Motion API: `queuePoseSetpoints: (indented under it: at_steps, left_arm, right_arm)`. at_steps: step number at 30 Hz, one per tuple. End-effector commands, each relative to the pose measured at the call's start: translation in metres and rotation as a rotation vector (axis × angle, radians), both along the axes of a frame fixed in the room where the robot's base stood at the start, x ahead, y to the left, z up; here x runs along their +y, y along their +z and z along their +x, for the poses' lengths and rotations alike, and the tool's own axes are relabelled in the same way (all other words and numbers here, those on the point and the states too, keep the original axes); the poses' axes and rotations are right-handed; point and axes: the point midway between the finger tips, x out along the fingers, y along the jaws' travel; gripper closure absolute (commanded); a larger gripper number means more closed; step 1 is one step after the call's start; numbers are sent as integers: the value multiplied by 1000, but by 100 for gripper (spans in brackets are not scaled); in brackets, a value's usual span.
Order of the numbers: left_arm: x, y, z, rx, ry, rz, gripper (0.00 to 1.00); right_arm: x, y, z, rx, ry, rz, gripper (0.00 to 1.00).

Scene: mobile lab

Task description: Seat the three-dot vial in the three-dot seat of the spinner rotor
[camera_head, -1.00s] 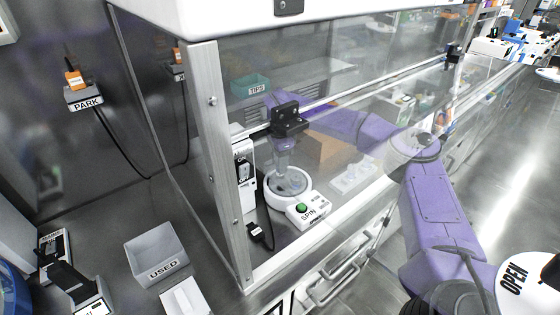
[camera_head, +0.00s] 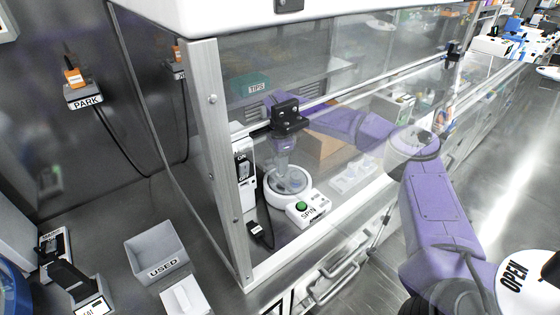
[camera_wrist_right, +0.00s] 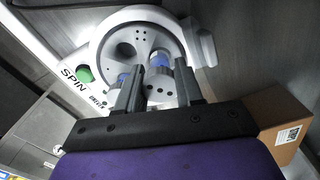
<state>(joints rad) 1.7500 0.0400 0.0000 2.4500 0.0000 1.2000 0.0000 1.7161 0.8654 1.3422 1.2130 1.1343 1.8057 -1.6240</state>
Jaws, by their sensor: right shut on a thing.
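The spinner's white round rotor (camera_wrist_right: 141,35) fills the top of the right wrist view, and the spinner also shows behind the glass in the head view (camera_head: 291,197). My right gripper (camera_wrist_right: 158,82) is low over the rotor, shut on a vial with a blue band (camera_wrist_right: 160,62). The vial's lower end is at the rotor face; I cannot tell how deep it sits. Small dark dots show on the rotor near the fingertips. Another blue-banded vial (camera_wrist_right: 123,79) stands in the rotor beside the left finger. A dark round seat (camera_wrist_right: 124,50) is empty. My left gripper is out of view.
A green SPIN button (camera_head: 301,206) is on the spinner's front. A cardboard box (camera_head: 322,146) stands behind my right arm. The glass sash and metal post (camera_head: 222,170) enclose the hood. A USED bin (camera_head: 157,254) sits outside, at left.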

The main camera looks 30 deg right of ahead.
Motion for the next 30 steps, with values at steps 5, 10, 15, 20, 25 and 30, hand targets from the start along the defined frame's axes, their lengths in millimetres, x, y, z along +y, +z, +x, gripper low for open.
queuePoseSetpoints:
  at_steps: [5, 10, 15, 20, 25, 30]
  left_arm:
    - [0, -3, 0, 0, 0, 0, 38]
    - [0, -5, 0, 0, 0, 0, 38]
    - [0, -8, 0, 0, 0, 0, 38]
    - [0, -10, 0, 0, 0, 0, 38]
    - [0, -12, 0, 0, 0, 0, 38]
    - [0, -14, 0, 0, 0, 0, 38]
  right_arm:
    - [0, -5, 0, 0, 0, 0, 93]
    - [0, -10, 0, 0, 1, 0, 93]
    - [0, -14, 0, 0, 1, 0, 93]
    - [0, -18, 0, 0, 1, 0, 93]
    - [0, -22, 0, 0, 0, 0, 93]
    - [0, -26, 0, 0, 0, 0, 93]
